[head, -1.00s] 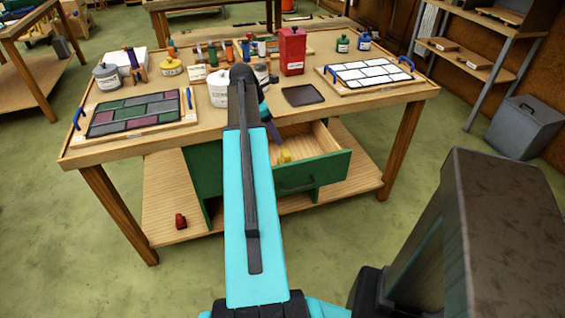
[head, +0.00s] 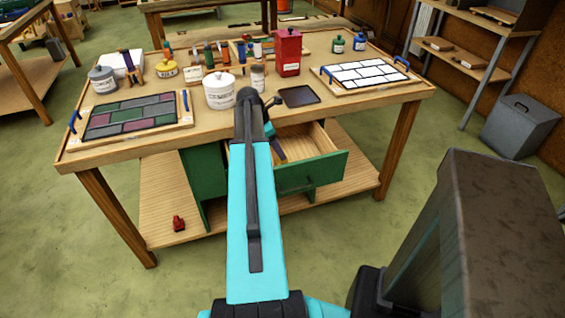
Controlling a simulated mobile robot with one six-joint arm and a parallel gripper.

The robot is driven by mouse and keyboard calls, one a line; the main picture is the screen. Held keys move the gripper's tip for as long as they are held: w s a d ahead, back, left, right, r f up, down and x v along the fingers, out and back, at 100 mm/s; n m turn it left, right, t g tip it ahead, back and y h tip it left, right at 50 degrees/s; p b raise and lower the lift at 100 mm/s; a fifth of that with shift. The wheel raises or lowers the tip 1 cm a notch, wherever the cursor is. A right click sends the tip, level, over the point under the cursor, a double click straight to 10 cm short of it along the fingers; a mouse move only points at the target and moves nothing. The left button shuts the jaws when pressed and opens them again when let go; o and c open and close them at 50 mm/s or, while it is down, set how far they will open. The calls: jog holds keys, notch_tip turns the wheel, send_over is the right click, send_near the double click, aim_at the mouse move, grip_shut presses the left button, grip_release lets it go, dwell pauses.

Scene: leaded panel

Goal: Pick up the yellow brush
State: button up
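The yellow brush cannot be made out now; a yellow item showed in the open drawer a second ago, and that spot is now behind my gripper and the drawer front. The green-fronted drawer (head: 312,172) is pulled out under the workbench, with a bare wooden inside. My gripper (head: 279,155) points down into the drawer's left part. Its fingertips are hidden or too small to tell whether they are open, shut or holding anything.
On the workbench (head: 225,128) stand a white pot (head: 219,92), a red canister (head: 288,52), a dark tray (head: 299,96), several bottles and two panels, coloured (head: 130,117) and white (head: 362,76). A small red object (head: 178,223) lies on the lower shelf.

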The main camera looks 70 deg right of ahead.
jog(key=shift+f, duration=0.25)
jog(key=shift+p+x, duration=0.5)
jog(key=shift+x, duration=2)
jog(key=shift+s+d, duration=0.15)
jog(key=c, duration=1.2)
jog(key=shift+c, duration=0.2)
jog(key=shift+r, duration=0.2)
jog(key=shift+r+b, duration=0.55)
jog(key=shift+r, duration=4.3)
